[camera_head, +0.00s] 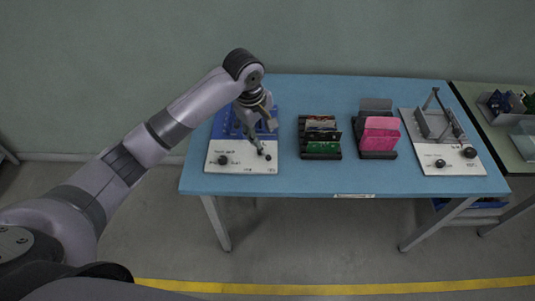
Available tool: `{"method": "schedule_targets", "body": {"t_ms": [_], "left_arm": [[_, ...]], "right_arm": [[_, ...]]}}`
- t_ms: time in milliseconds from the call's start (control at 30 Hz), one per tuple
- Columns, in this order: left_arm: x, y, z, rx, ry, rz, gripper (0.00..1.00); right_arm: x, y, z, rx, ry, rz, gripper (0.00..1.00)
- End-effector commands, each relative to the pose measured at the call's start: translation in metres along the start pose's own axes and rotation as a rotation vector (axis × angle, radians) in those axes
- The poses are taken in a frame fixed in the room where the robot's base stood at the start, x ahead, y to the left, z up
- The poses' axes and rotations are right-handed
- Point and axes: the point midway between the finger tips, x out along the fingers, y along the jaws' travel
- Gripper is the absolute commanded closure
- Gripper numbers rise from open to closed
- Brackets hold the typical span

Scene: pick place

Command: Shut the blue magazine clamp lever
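A blue magazine (225,122) stands on a white base plate (235,165) at the left end of the blue table. A thin lever (257,145) with a dark knob tip (267,157) shows at the right side of this fixture, pointing toward the plate's front. A round black knob (223,160) sits on the plate's front left. My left gripper (259,121) is over the right part of the blue magazine, above the lever, and hides part of both. Whether its fingers touch the lever is too small to tell, and so is their opening. My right gripper is out of view.
A rack with green and dark boards (322,147) and a rack with pink cards (381,133) stand mid-table (290,182). A grey magazine fixture (437,124) with an upright lever stands at right. A second table (500,135) with bins adjoins on the right.

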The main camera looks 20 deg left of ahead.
Motion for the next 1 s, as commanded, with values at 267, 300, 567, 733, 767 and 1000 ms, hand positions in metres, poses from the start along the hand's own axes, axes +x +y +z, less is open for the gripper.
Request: {"method": "schedule_targets", "body": {"t_ms": [267,300,567,733,767,1000], "left_arm": [[0.063,-0.001,0.001,0.0,-0.001,-0.003,0.62],[0.072,-0.001,0.0,0.0,0.001,-0.004,0.62],[0.116,-0.001,0.0,0.001,0.0,-0.002,0.62],[0.128,0.0,0.001,0.001,0.0,0.002,0.62],[0.13,0.0,0.001,0.001,0.001,0.002,0.62],[0.131,0.0,0.0,0.002,0.001,0.001,0.62]], "right_arm": [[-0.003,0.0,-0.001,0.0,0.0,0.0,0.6],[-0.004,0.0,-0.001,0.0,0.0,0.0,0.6],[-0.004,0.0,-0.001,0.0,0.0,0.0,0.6],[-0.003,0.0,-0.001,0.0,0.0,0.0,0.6],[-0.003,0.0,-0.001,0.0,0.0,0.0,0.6],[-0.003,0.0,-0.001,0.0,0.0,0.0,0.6]]}}
